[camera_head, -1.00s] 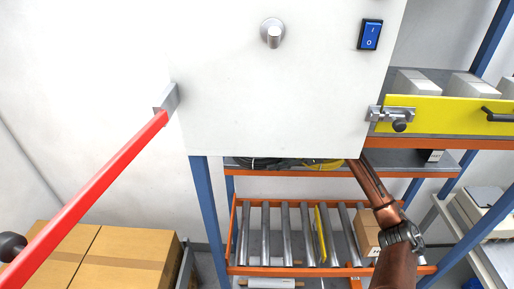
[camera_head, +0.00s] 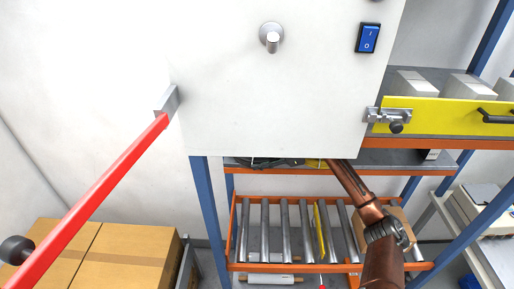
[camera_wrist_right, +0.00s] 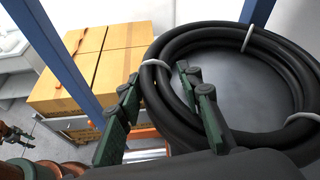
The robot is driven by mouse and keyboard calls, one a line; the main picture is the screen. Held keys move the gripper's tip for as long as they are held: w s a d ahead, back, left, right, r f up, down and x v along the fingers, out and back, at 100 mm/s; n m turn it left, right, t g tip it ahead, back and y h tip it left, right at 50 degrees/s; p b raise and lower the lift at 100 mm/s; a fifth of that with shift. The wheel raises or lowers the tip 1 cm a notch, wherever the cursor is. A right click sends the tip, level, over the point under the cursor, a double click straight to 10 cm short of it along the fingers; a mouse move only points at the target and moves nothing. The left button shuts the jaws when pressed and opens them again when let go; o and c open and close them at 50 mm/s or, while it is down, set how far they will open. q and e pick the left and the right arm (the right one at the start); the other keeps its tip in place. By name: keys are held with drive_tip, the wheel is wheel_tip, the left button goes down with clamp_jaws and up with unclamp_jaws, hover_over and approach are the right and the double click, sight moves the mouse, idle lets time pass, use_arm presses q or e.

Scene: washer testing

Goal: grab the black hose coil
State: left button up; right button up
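The black hose coil (camera_wrist_right: 285,140) fills the right of the right wrist view, with white ties around it. My right gripper (camera_wrist_right: 160,80) is open, its dark green fingers on either side of the coil's left run: one outside the ring, one inside. I cannot tell whether they touch the hose. In the head view my right gripper (camera_head: 290,162) reaches under the white panel onto a shelf, and most of the coil is hidden there. Copper and dark parts at the left edge of the right wrist view look like my left arm; its gripper state is unclear.
The white panel (camera_head: 285,100) hangs over the shelf (camera_head: 400,158). Blue posts (camera_head: 207,205) and a roller rack (camera_head: 265,235) stand below. A red lever (camera_head: 100,190) crosses the left, above cardboard boxes (camera_head: 125,265).

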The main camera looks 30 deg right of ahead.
clamp_jaws()
idle(0.3)
